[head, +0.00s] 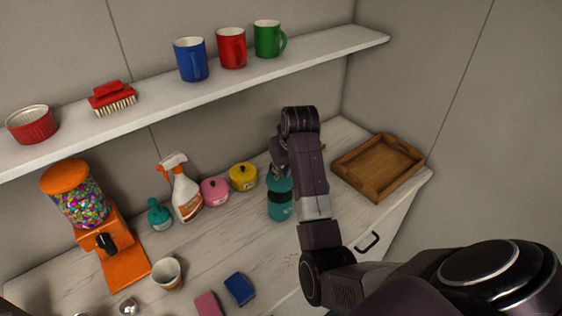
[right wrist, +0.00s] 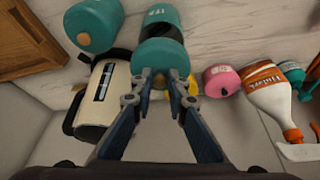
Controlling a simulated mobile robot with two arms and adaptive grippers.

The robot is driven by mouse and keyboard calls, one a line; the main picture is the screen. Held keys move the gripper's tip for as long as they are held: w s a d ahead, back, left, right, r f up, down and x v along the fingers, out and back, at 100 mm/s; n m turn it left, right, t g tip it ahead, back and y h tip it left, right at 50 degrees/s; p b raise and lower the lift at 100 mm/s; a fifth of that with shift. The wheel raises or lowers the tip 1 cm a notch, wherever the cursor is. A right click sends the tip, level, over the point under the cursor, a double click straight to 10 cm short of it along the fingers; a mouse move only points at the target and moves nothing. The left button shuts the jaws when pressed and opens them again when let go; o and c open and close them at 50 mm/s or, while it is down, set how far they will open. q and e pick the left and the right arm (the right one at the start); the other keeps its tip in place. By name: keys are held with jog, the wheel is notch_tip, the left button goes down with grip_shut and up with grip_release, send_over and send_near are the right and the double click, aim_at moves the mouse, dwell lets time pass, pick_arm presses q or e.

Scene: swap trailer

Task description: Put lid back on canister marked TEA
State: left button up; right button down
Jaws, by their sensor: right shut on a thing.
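The teal canister (head: 280,211) stands on the counter below my right gripper, with a dark band between its teal lower part and the teal above. In the right wrist view the canister (right wrist: 160,14) carries a light label that seems to read TEA. My right gripper (right wrist: 161,76) is shut on the teal lid (right wrist: 160,56), which lines up with the canister. A dark area shows between lid and body; I cannot tell whether they touch. In the head view my right arm hides the gripper's fingertips. My left gripper is not in view.
Yellow (head: 243,177) and pink pots (head: 215,192) and a spray bottle (head: 187,195) are left. A wooden tray (head: 360,183) is right. A mug shelf (head: 330,48) hangs above.

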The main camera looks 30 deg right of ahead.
aim_at(283, 184)
jog(key=shift+a+f, duration=0.1)
notch_tip(283, 184, down, 2)
jog(key=shift+f, duration=0.1)
jog(key=shift+w+f+b, duration=0.1)
jog(key=shift+f+b, duration=0.3)
jog(key=shift+f, duration=1.7)
jog(key=shift+r+p, duration=0.1)
jog(key=shift+p, duration=0.25)
jog(key=shift+f, duration=0.2)
dwell(0.8)
jog(key=c, duration=1.8)
grip_release()
jog(key=shift+o, duration=0.3)
